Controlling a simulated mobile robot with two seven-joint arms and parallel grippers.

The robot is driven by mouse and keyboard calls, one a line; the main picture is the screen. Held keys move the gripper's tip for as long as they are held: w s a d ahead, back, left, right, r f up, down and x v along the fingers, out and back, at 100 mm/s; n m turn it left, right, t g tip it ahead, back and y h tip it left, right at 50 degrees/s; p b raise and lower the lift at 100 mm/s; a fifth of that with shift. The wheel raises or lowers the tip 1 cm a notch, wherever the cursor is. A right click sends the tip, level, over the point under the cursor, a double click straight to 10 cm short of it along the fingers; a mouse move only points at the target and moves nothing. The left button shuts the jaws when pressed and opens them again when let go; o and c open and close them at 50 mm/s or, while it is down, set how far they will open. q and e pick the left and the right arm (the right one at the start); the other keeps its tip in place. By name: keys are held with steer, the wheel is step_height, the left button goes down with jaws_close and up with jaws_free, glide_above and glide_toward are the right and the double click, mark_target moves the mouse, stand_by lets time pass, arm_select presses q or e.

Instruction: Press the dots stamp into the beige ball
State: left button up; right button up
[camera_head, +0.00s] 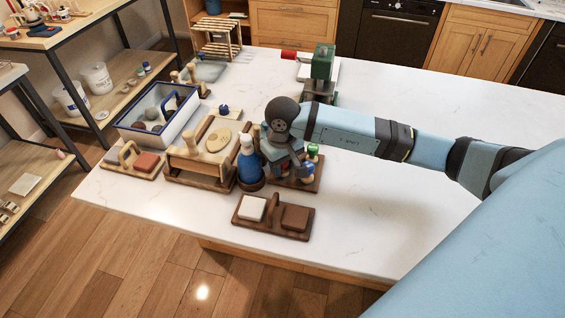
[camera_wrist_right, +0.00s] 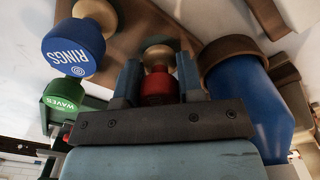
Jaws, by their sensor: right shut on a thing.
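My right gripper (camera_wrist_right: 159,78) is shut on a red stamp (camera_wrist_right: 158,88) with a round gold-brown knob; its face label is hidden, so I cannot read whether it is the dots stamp. In the head view the right gripper (camera_head: 288,160) is over the stamp rack (camera_head: 300,186), mostly hidden by its own wrist. The blue RINGS stamp (camera_wrist_right: 74,47) and green WAVES stamp (camera_wrist_right: 66,102) are beside it. A flat beige oval piece (camera_head: 218,139) lies on a wooden board left of the gripper; I cannot tell whether it is the beige ball. My left gripper is out of view.
A blue bottle (camera_head: 247,162) stands close left of the gripper, and shows large in the wrist view (camera_wrist_right: 252,100). A blue-rimmed bin (camera_head: 187,97) holds several balls. A two-block wooden caddy (camera_head: 273,222) is in front. The table's right side is clear.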

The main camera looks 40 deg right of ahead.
steer(key=shift+f+b, duration=0.3)
steer(key=shift+b, duration=0.15)
stand_by(0.4)
steer(key=o, duration=1)
step_height(320, 180, up, 13)
steer(key=shift+f+b, duration=0.1)
steer(key=shift+b, duration=0.5)
steer(key=shift+r, duration=0.55)
